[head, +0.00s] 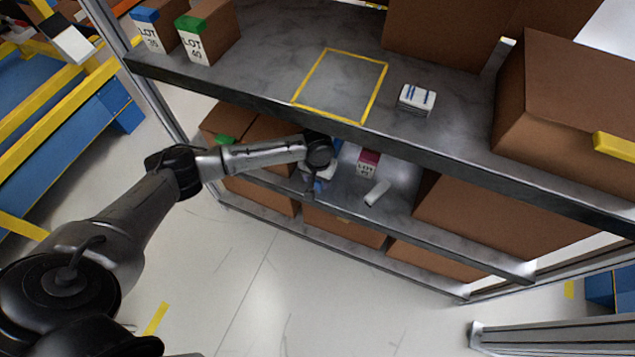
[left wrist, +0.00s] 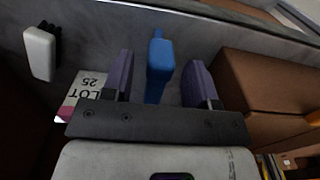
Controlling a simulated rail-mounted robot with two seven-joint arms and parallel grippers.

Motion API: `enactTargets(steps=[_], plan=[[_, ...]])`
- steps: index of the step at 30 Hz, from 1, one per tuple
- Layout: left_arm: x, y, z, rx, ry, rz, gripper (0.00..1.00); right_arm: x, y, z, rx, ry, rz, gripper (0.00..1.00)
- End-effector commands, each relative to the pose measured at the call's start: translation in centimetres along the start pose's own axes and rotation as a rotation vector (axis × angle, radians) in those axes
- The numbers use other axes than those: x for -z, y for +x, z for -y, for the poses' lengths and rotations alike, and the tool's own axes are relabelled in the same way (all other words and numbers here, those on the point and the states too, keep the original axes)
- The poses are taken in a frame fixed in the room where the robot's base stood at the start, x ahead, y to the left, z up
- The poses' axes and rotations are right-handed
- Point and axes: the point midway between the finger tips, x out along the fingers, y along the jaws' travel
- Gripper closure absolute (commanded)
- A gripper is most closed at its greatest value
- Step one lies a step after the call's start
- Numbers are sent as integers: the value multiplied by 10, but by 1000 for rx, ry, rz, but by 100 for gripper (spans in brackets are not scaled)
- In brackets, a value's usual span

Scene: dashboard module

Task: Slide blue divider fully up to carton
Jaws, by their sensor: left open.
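The blue divider (left wrist: 160,68) stands upright between the two fingers of my left gripper (left wrist: 159,62) in the left wrist view. The fingers are apart, with a visible gap on each side of the divider. In the head view my left gripper (head: 318,178) reaches into the lower shelf, and my wrist hides most of the divider. A brown carton (left wrist: 262,85) stands to the right of the divider in the left wrist view, with a gap between them. Brown cartons (head: 272,132) stand left of my gripper in the head view. My right gripper is not in view.
A LOT 25 box (head: 367,163) with a magenta top and a white block (head: 377,193) are right of my left gripper on the lower shelf. The upper shelf's front edge (head: 350,131) runs above my wrist. A large carton (head: 470,222) fills the lower shelf's right.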

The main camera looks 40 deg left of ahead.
Motion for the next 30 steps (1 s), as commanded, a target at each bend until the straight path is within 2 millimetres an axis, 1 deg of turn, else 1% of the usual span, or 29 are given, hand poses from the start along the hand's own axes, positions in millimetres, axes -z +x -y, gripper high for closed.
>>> enactTargets(steps=[1, 6, 16, 30], plan=[[0, 7, 0, 1, 0, 1, 47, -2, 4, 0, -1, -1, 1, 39], [0, 16, 0, 1, 1, 0, 47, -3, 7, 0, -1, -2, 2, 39], [0, 17, 0, 1, 1, 0, 47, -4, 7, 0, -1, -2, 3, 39], [0, 17, 0, 1, 1, 0, 92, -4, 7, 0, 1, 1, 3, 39]])
